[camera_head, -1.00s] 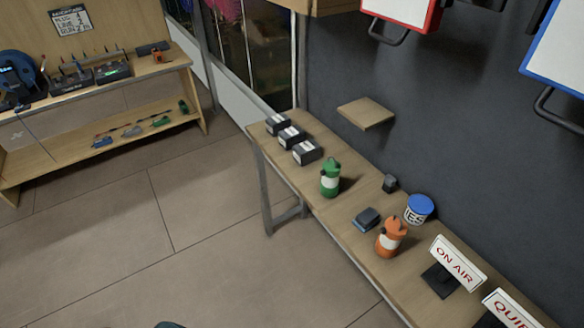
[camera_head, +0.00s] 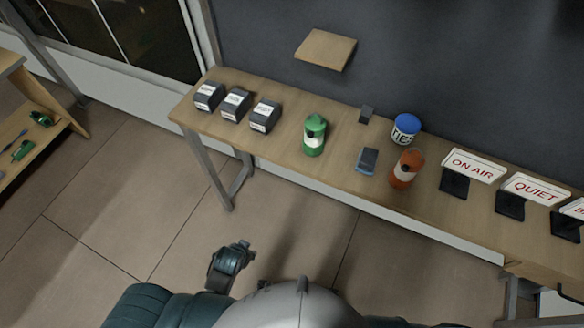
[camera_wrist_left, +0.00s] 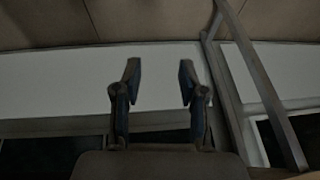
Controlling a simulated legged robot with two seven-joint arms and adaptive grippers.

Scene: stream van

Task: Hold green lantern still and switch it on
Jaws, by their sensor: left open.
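The green lantern (camera_head: 314,135), with a pale band round its middle, stands upright on the wooden bench (camera_head: 285,152) in the head view. It is right of the dark boxes and nothing touches it. My left gripper (camera_head: 236,252) is low in front of the bench, well below and left of the lantern. In the left wrist view my left gripper (camera_wrist_left: 158,75) has its two fingers apart with nothing between them. The lantern does not show in that view. My right gripper is not in view.
Several dark boxes (camera_head: 236,104) stand left of the lantern. Right of it are a blue-and-dark block (camera_head: 367,160), an orange lantern (camera_head: 406,169), a blue-lidded tub (camera_head: 405,129) and an ON AIR sign (camera_head: 472,166). A wooden wall shelf (camera_head: 325,49) juts out above the bench.

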